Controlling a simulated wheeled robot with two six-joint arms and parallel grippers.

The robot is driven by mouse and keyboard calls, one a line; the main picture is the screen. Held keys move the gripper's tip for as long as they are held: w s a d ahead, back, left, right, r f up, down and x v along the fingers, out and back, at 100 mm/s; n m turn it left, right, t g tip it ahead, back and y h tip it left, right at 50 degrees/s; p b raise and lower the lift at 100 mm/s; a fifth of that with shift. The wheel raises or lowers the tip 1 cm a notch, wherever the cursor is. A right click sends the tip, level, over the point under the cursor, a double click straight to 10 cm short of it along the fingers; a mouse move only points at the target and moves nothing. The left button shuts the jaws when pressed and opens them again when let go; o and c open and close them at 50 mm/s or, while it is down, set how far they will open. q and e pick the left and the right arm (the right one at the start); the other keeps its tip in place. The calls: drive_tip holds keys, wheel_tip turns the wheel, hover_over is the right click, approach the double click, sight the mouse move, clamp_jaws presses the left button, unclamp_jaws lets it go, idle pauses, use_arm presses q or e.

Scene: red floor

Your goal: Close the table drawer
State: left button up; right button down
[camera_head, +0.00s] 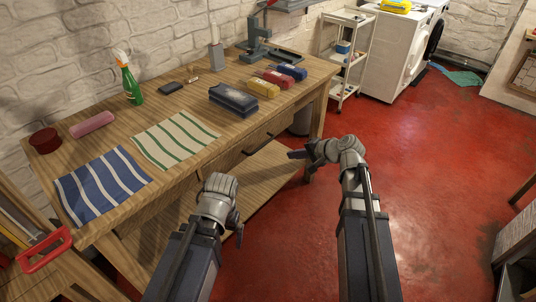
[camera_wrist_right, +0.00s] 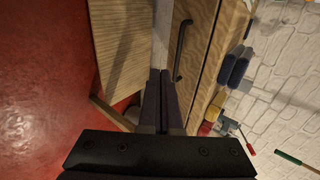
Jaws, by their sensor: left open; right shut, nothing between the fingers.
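The wooden table (camera_head: 185,172) runs along the brick wall in the head view. Its drawer has a wooden front with a dark bar handle (camera_head: 258,144). In the right wrist view, the drawer front (camera_wrist_right: 202,38) and handle (camera_wrist_right: 181,50) are upper right of centre. How far the drawer stands out is unclear. My right gripper (camera_head: 296,154) is shut and empty, to the right of the handle; its fingers (camera_wrist_right: 160,74) are together in the wrist view and appear apart from the handle. My left gripper (camera_head: 238,236) is open, in front of the table, left of and below the handle.
A lower shelf (camera_head: 262,174) lies under the table. Red floor (camera_head: 440,190) is clear to the right.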

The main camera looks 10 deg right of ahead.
sight(253, 144)
drive_tip(key=w+a+r+b+x, duration=0.1)
drive_tip(key=b+x, duration=0.4)
drive_tip(key=x, duration=0.7)
drive_tip(key=shift+w+a+r, duration=0.25)
drive_tip(key=shift+w+r, duration=0.15)
drive_tip(key=shift+r, duration=0.1)
drive_tip(key=shift+w, duration=0.1)
drive_tip(key=w+a, duration=0.3)
drive_tip(key=shift+w, duration=0.25)
drive_tip(key=shift+s+r, duration=0.1)
